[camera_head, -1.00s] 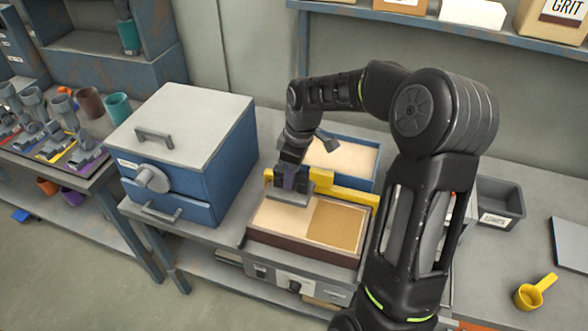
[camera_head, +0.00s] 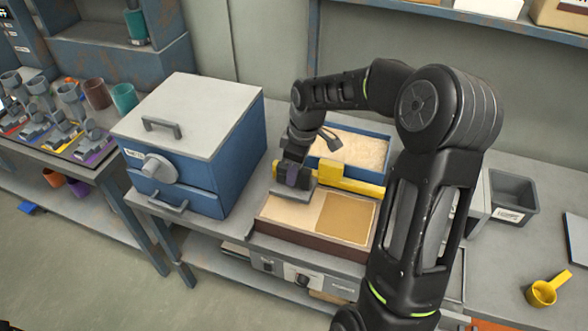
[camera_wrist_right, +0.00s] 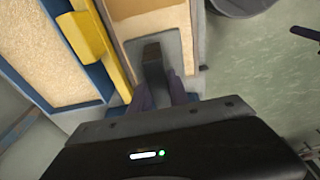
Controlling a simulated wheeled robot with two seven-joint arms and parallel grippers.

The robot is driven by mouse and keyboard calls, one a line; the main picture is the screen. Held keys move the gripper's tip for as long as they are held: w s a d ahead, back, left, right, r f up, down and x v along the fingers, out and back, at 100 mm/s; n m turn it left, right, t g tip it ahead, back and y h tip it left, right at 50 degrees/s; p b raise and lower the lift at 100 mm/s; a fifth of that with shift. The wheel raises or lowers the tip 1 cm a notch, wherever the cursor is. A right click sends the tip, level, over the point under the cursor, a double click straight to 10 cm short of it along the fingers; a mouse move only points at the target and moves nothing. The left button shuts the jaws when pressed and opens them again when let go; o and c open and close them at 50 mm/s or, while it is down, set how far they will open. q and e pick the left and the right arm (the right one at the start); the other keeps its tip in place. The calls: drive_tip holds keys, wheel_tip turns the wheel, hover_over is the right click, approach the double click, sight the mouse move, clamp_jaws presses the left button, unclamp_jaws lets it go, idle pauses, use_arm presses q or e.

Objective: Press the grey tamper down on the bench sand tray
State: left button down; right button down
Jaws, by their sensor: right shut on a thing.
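The bench sand tray (camera_head: 312,244) is a brown-sided box of pale sand, with a darker, flatter patch of sand on its right half. My right gripper (camera_head: 292,180) is shut on the upright handle of the grey tamper (camera_head: 297,192). The tamper's flat plate is over the pale left half of the tray, near its back edge. In the wrist view, my purple fingertips (camera_wrist_right: 160,92) close around the tamper's handle (camera_wrist_right: 153,65), with the plate below. I cannot tell whether the plate touches the sand. My left gripper is not in view.
A yellow bar (camera_head: 350,185) lies between the tray and a blue sand box (camera_head: 352,150) behind it. A blue oven-like cabinet (camera_head: 228,150) stands close on the left. A grey bin (camera_head: 514,195) and a yellow scoop (camera_head: 543,293) are on the right.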

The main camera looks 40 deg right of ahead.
sight(294, 187)
drive_tip(key=shift+f+b, duration=1.4)
drive_tip(key=shift+f, duration=1.1)
drive_tip(key=shift+s+f+b, duration=0.1)
drive_tip(key=shift+f+b, duration=0.35)
drive_tip(key=shift+f, duration=0.15)
idle(0.3)
drive_tip(key=shift+r, duration=0.1)
drive_tip(key=shift+r+p, duration=2.4)
drive_tip(key=shift+r, duration=1.1)
